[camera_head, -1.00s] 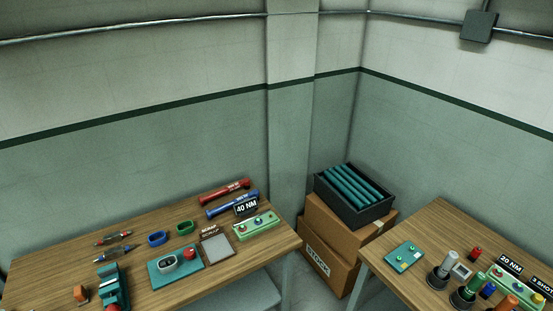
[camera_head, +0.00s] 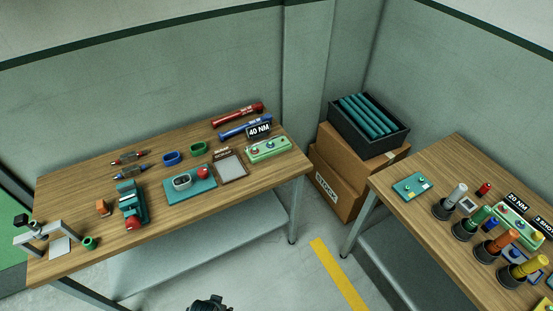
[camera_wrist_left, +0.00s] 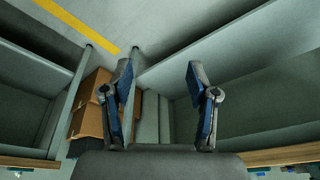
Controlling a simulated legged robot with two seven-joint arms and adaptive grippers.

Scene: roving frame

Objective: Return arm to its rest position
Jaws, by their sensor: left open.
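My left gripper (camera_wrist_left: 160,85) shows in the left wrist view with its two blue-padded fingers spread wide. Nothing is between them. It is in free space, with the floor, the boxes and the undersides of the tables beyond it. In the head view a small dark part of mine pokes in at the bottom edge, over the floor and in front of the left table (camera_head: 200,212). The rest of that arm is out of the frame. My right gripper is not in view.
The left table holds torque wrenches, a teal fixture and small tools. The right table (camera_head: 435,158) holds several coloured screwdrivers in stands. Cardboard boxes (camera_head: 340,190) with a black crate (camera_head: 345,115) stand between them. Floor with a yellow stripe (camera_head: 338,275) is clear.

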